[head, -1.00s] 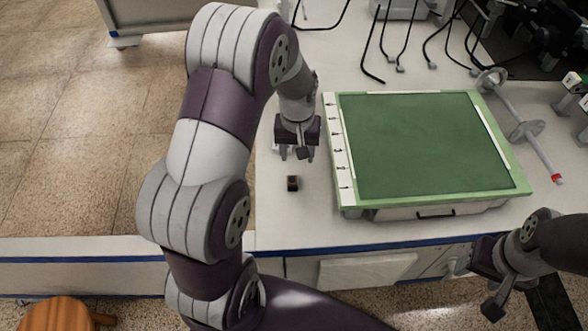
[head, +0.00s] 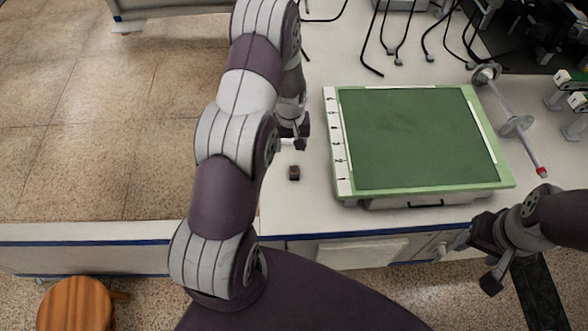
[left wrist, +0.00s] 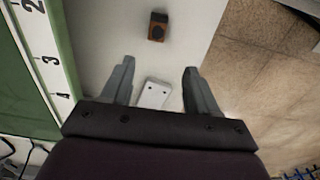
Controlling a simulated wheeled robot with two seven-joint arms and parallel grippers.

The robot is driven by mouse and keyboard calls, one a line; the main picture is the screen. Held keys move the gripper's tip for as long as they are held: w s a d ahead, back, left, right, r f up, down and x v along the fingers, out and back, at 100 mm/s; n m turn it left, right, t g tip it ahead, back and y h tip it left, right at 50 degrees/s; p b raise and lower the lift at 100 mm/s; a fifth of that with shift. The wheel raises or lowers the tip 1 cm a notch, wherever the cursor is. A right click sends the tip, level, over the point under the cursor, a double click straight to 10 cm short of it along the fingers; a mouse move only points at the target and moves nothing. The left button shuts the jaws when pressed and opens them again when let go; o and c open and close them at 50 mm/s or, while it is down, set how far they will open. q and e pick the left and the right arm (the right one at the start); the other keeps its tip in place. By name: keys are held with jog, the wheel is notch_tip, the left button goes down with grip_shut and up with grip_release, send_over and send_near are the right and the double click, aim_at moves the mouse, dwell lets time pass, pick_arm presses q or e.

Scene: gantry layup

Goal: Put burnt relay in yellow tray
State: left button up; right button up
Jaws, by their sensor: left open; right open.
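A small dark brown block with a black round mark, which looks like the burnt relay (head: 294,173), lies on the white bench left of the green mat. It also shows in the left wrist view (left wrist: 158,27), beyond my fingertips. My left gripper (head: 290,145) is open and empty above the bench, just behind the block in the head view. Its two fingers also show in the left wrist view (left wrist: 157,75), apart from the block. My right gripper (head: 470,255) is open and empty in front of the bench's edge at the right. No yellow tray is in view.
A green cutting mat (head: 415,140) on a raised base fills the bench's middle. A small white plate with holes (left wrist: 152,93) lies under my left gripper. A grey rod with discs (head: 515,124) lies right of the mat. A wooden stool (head: 75,303) stands at the lower left.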

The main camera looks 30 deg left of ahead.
aim_at(294, 163)
pick_arm(q)
jog(key=f, duration=1.1)
jog(key=shift+w+d, duration=0.25)
jog(key=shift+d, duration=0.05)
jog(key=shift+r, duration=0.15)
grip_shut()
